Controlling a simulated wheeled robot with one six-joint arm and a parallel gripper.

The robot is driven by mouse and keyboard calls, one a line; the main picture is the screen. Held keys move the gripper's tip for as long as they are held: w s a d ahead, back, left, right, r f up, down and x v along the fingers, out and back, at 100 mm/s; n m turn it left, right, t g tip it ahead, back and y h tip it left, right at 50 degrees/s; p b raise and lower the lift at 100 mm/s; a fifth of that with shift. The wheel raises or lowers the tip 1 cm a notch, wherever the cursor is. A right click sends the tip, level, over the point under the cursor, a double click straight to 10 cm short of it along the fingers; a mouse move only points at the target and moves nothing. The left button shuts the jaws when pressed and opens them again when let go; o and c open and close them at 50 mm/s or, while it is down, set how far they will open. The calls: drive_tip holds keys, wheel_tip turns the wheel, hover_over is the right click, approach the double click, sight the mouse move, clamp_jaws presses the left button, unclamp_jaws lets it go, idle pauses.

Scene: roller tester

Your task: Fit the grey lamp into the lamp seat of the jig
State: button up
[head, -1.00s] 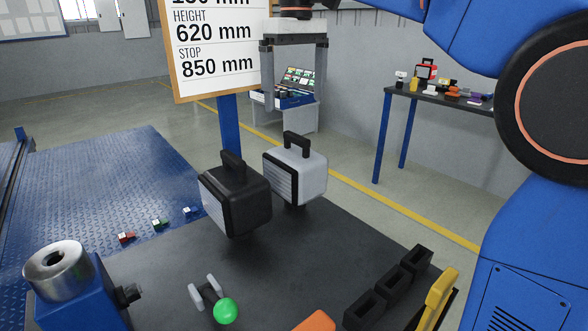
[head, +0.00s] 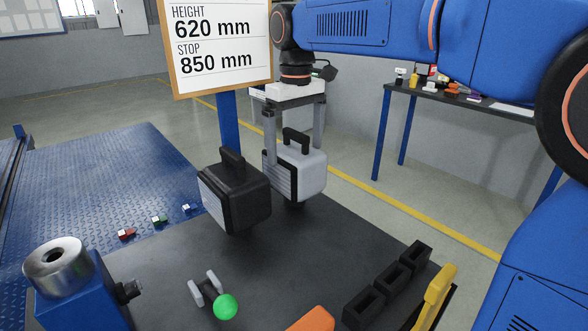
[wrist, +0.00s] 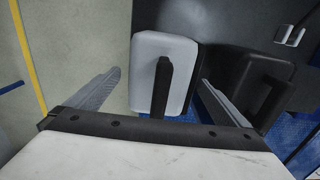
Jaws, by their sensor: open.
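The grey lamp (head: 310,174) stands upright at the back of the dark table, its black handle on top. My gripper (head: 294,148) is open above it, pointing down, one finger on each side of the handle. In the wrist view the lamp (wrist: 146,62) lies between the spread fingers of my gripper (wrist: 160,78), with visible gaps on both sides. A black lamp (head: 236,198) stands just left of the grey one. I cannot tell for certain which part is the jig's lamp seat; a small grey two-pronged holder (head: 199,292) is on the table front.
A row of black open sockets (head: 388,287) is at the table's right, beside a yellow part (head: 436,292) and an orange part (head: 312,320). A green ball (head: 226,307) is by the holder. A blue block with a metal cylinder (head: 58,262) is front left. The table middle is clear.

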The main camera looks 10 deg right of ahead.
drive_tip(key=shift+f, duration=1)
drive_tip(key=c, duration=1.3)
drive_tip(key=shift+c, duration=0.2)
